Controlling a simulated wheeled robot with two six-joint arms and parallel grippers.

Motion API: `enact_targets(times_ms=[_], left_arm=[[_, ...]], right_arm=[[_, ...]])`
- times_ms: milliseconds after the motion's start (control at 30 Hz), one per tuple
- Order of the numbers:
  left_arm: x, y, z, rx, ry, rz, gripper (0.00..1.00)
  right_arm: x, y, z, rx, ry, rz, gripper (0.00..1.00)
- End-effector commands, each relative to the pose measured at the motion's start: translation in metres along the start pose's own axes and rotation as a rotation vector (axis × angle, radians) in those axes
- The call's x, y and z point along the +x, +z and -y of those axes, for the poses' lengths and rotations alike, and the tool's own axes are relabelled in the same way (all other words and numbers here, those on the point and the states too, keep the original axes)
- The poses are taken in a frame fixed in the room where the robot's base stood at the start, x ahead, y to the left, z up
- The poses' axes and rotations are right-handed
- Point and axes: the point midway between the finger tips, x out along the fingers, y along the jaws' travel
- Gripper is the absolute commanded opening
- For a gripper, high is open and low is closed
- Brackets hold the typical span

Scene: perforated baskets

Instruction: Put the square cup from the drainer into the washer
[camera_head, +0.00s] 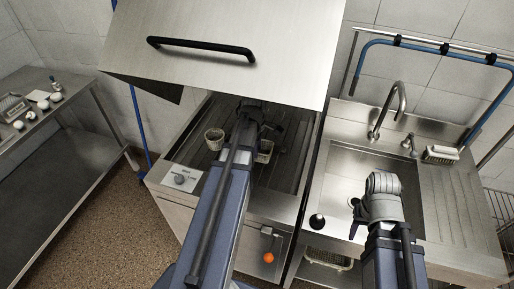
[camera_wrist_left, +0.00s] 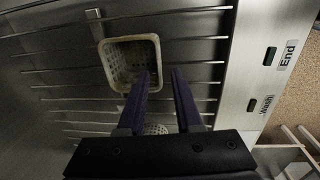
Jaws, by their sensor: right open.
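A pale, perforated square cup (camera_wrist_left: 130,62) stands on the slatted rack of the washer (camera_wrist_left: 215,75) in the left wrist view. It looks like the left one of two pale cups in the head view (camera_head: 214,140). My left gripper (camera_wrist_left: 160,74) is open, its left finger overlapping the cup's right edge in the picture; contact cannot be told. In the head view my left gripper (camera_head: 268,126) is inside the washer, partly hidden by its arm. My right gripper (camera_head: 383,205) is over the sink, its fingers mostly hidden. The drainer (camera_head: 12,106) appears to be the rack on the left table.
A second pale cup (camera_head: 264,152) stands in the washer, partly behind my left arm. The washer's hood (camera_head: 215,50) is raised. The sink (camera_head: 350,170) has a tall faucet (camera_head: 388,105). Small pale items (camera_head: 43,103) lie on the left table.

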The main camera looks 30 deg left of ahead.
Motion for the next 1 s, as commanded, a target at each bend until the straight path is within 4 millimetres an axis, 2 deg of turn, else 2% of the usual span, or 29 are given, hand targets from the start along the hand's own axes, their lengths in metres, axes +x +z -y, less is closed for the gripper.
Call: enact_targets(times_ms=[33,433,600,1000], left_arm=[[-0.016,0.0,-0.001,0.0,0.0,0.0,0.34],[-0.072,0.0,0.0,0.0,0.0,0.0,0.34],[-0.079,0.0,0.0,0.0,0.0,0.0,0.34],[-0.078,0.001,0.001,0.007,-0.001,0.0,0.34]], right_arm=[[-0.016,0.001,-0.002,0.0,0.0,0.0,0.5],[-0.071,0.004,-0.007,-0.001,0.0,0.0,0.5],[-0.078,0.005,-0.007,-0.002,0.0,0.0,0.5],[-0.077,0.004,-0.007,-0.001,0.0,0.0,0.5]])
